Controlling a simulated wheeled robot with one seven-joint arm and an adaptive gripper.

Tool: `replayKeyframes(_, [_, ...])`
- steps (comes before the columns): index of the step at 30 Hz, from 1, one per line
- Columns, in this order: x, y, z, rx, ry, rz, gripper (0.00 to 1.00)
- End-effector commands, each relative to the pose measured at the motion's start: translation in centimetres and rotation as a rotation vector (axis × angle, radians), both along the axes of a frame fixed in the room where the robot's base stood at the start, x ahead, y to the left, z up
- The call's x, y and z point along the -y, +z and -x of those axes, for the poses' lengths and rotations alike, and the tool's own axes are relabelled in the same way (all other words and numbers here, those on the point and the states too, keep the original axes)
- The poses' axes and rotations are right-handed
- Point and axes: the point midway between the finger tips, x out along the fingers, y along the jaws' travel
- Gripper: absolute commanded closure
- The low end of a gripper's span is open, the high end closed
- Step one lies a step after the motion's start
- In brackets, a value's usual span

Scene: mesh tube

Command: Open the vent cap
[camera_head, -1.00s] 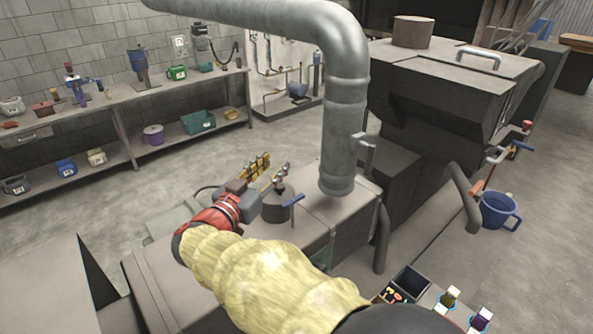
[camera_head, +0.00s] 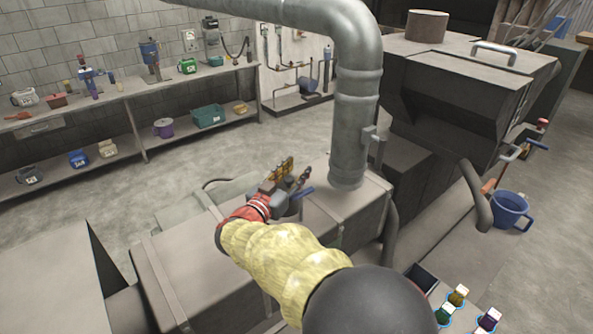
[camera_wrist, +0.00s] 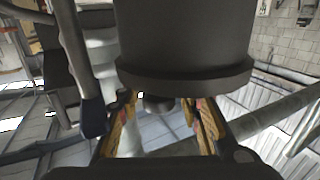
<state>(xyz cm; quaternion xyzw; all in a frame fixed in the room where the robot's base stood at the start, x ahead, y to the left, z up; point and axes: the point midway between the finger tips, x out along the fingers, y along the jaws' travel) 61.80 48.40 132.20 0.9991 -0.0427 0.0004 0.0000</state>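The vent cap looks to be the dark round flange (camera_wrist: 185,78) on a dark cylinder in the wrist view, which appears upside down. A small dark knob (camera_wrist: 158,103) sticks out from it. My gripper (camera_wrist: 162,118) has its two yellow-and-red fingers apart, one on each side of the knob, with visible gaps. In the head view my gripper (camera_head: 294,176) is over the box beside the big pipe and mostly hides the cylinder. A blue-handled lever (camera_head: 304,192) is beside it; its dark blue grip (camera_wrist: 92,115) also shows left in the wrist view.
A thick grey pipe (camera_head: 352,120) rises just right of my gripper. A dark machine (camera_head: 450,85) stands behind it. A workbench (camera_head: 130,95) with tools lines the left wall. Several small coloured items sit at the lower right.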

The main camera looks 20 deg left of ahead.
Motion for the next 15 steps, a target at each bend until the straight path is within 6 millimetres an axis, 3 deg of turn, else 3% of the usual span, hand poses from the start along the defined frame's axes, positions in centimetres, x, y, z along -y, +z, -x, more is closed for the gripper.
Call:
replayKeyframes(10, [0.06,-0.02,-0.48,-0.001,0.0,0.0,0.65])
replayKeyframes(15, [0.06,-0.02,-0.46,-0.001,0.0,0.001,0.73])
